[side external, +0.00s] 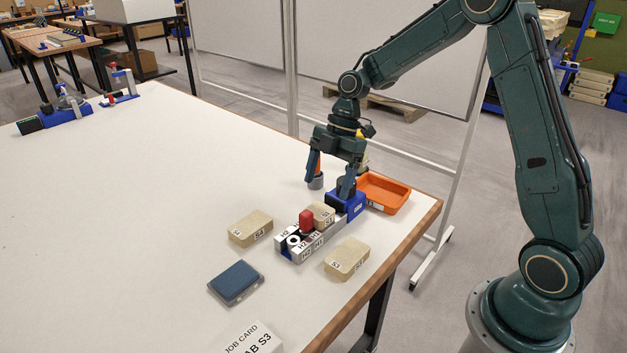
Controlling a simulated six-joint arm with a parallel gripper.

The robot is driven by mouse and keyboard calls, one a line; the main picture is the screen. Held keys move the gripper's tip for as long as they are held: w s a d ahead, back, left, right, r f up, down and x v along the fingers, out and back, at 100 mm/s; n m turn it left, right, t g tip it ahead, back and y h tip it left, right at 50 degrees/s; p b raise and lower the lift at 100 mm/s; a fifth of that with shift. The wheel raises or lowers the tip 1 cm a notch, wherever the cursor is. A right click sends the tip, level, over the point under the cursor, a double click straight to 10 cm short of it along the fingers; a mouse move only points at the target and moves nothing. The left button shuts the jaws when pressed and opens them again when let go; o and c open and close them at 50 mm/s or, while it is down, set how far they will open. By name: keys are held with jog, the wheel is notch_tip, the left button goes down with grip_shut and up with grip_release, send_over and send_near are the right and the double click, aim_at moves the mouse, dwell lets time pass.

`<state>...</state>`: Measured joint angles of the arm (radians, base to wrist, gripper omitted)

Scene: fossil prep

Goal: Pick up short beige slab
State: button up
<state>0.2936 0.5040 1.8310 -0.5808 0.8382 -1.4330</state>
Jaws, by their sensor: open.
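Three beige slabs show in the side external view. One, marked S4 (251,228), lies flat left of the grey-and-blue fixture (316,241). One, marked S3 (347,259), lies flat to its right. A smaller-looking beige slab (321,213) sits at the fixture, partly hidden behind a red knob (306,219). I cannot tell for sure which slab is meant by short. My gripper (328,187) points down, open, with its fingers spread above the far end of the fixture. No slab shows between its fingers.
An orange tray (401,205) stands right of the gripper. The table's left side is largely clear.

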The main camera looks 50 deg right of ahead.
aim_at(320, 209)
jog(key=shift+a+f, duration=0.25)
jog(key=shift+f, duration=0.4)
jog(key=shift+x, duration=2.6)
jog(key=shift+s, duration=0.1)
jog(key=c, duration=1.2)
jog(key=shift+r, duration=0.25)
notch_tip(320, 209, up, 20)
jog(key=shift+f, duration=0.2)
